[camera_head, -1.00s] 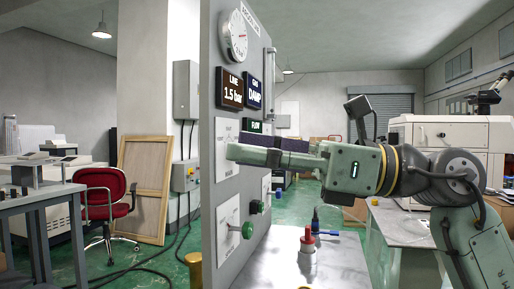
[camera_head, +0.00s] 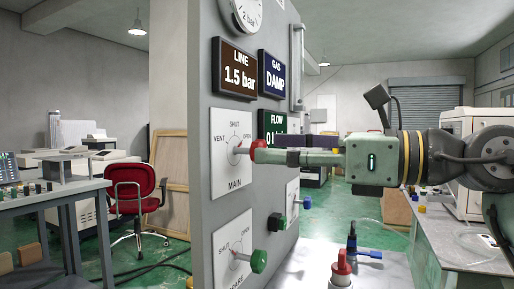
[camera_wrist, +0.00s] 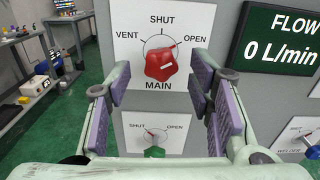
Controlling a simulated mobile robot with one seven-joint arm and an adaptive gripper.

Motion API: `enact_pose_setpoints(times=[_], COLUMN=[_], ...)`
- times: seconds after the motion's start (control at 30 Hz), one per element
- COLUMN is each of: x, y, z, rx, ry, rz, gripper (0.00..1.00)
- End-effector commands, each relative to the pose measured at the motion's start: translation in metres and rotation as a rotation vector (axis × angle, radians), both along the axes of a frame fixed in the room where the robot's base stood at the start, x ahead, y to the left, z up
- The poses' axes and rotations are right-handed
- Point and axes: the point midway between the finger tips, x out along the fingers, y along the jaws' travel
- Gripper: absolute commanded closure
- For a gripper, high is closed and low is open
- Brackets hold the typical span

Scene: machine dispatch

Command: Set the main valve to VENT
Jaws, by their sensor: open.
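The main valve is a red knob (camera_wrist: 160,65) on a white plate (camera_head: 224,178) marked VENT, SHUT, OPEN and MAIN. In the wrist view a thin red line at the knob's upper right points toward OPEN. My gripper (camera_head: 268,152) faces the panel with its tips close to the knob. In the wrist view its purple-padded fingers are spread wide, one on each side of the knob, with gaps between. Nothing is held. I cannot tell how far the tips stand from the plate.
The grey panel (camera_head: 190,90) carries the LINE display (camera_head: 239,70) at 1.5 bar, the GAS display (camera_head: 272,75) at DAMP and the FLOW display (camera_wrist: 285,45) at 0 L/min. A green knob (camera_head: 258,261) sticks out below the main valve. A bench with a red-topped item (camera_head: 341,268) lies right.

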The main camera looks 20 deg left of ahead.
Motion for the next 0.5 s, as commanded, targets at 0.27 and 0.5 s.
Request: enact_pose_setpoints(times=[0.27,0.5], x=[0.001,0.001], y=[0.037,0.043], z=[0.000,0.000], rx=[-0.002,0.001], ry=[-0.001,0.000], rz=[0.001,0.000], gripper=[0.52,0.52])
